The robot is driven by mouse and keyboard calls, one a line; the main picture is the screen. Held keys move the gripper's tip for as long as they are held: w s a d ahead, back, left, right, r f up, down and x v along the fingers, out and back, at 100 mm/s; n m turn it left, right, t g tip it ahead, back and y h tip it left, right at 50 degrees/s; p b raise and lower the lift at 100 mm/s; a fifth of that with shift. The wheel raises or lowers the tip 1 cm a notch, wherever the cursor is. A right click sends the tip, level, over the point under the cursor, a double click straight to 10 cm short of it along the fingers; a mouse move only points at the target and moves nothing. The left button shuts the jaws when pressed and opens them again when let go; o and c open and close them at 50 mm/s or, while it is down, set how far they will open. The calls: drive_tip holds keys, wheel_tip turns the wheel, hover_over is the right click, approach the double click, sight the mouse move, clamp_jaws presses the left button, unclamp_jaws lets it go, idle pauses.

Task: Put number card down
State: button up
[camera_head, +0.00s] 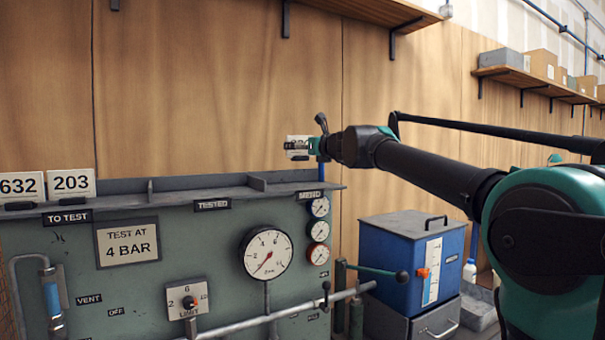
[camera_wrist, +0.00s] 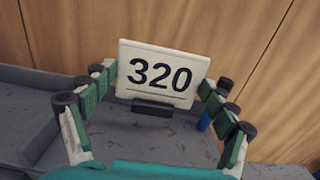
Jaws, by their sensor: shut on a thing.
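A white number card reading 320 (camera_wrist: 158,74) with a dark foot (camera_wrist: 157,107) is between the fingers of my gripper (camera_wrist: 165,82). The gripper is shut on the card's two side edges. In the head view the card (camera_head: 297,142) shows pale and partly covered by my gripper (camera_head: 301,148). It is upright, above the right part of the grey ledge (camera_head: 215,191), over the MEND label (camera_head: 311,195). Cards 632 (camera_head: 19,185) and 203 (camera_head: 72,183) stand on the ledge's left part, above the TO TEST label (camera_head: 67,218).
Low dividers (camera_head: 257,183) split the ledge. The middle section, above the TESTED label (camera_head: 212,205), is bare. Wood panelling (camera_head: 215,90) rises behind. Gauges (camera_head: 266,253) sit on the panel front below. A blue box (camera_head: 390,270) stands to the right.

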wheel_tip(320, 180, down, 8)
drive_tip(key=shift+f, duration=0.1)
idle(0.4)
drive_tip(key=shift+f, duration=0.1)
drive_tip(key=o, duration=1)
drive_tip(key=shift+s, duration=0.15)
drive_tip(key=v, duration=1.2)
